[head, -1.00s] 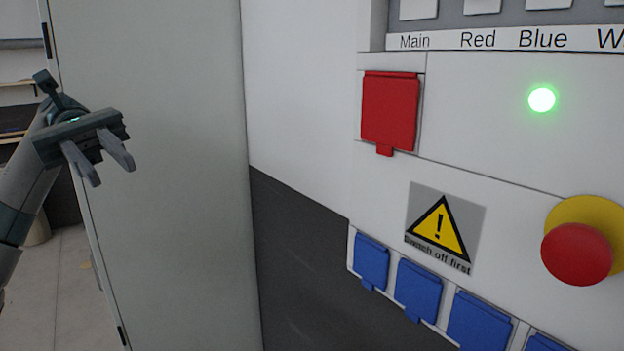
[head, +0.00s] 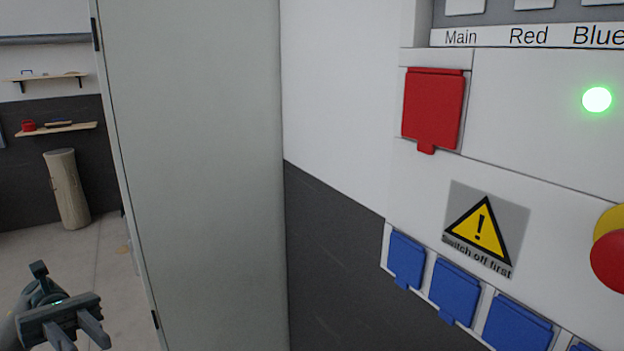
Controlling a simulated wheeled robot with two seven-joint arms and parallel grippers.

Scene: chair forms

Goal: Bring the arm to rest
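My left gripper (head: 76,334) is at the bottom left of the head view, in front of the open floor. Its two fingers are spread apart with nothing between them, and their tips reach the lower edge of the picture. Most of the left arm is out of view. My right gripper is not in view.
A grey cabinet door or panel (head: 195,170) stands close on the right of the gripper. Further right is a wall panel with a red socket cover (head: 433,108), blue covers (head: 455,288), a lit green lamp (head: 597,99) and a red button (head: 610,262). Shelves (head: 57,128) and a beige cylinder (head: 68,188) stand behind.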

